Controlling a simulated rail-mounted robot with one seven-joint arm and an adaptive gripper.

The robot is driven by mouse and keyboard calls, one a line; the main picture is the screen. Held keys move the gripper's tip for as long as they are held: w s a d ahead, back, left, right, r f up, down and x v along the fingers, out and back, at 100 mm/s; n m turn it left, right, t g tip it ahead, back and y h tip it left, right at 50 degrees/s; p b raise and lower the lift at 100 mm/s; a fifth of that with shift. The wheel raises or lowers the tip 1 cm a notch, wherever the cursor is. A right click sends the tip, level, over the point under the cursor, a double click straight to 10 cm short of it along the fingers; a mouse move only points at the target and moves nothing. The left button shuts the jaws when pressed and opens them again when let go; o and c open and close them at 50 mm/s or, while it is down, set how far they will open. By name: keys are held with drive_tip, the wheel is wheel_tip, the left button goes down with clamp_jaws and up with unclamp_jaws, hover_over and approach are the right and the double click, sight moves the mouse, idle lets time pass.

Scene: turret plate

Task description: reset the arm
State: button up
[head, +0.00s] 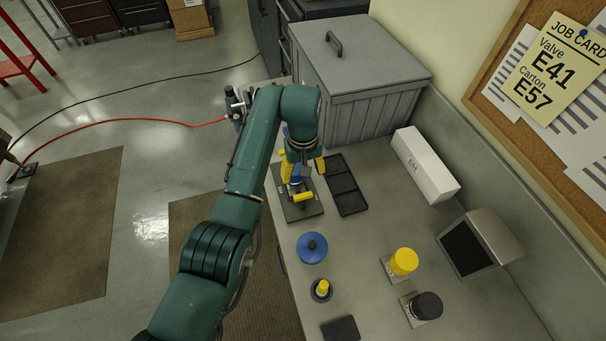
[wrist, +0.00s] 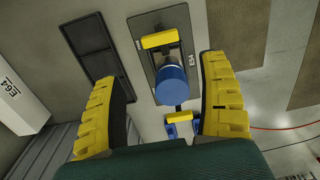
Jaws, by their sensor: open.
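My gripper (head: 302,170) is at the end of my green arm, above the back left part of the bench. In the wrist view my gripper (wrist: 163,75) has its two yellow fingers wide apart, with nothing held between them. Beyond the fingers is a dark plate (wrist: 143,22) carrying a blue cylinder (wrist: 170,86) and a yellow bar (wrist: 160,40). The same dark plate (head: 306,212) shows below my gripper in the head view, with its yellow bar (head: 303,197). My gripper hides part of this fixture in the head view. I cannot tell whether the fingers clear the cylinder.
A black compartment tray (head: 345,187) lies right of the plate. A grey lidded bin (head: 355,95) stands behind; a white carton (head: 425,165) is near the wall. A blue disc (head: 312,247), yellow-capped piece (head: 404,262) and black-capped piece (head: 426,305) stand in front.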

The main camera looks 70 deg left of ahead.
idle(0.4)
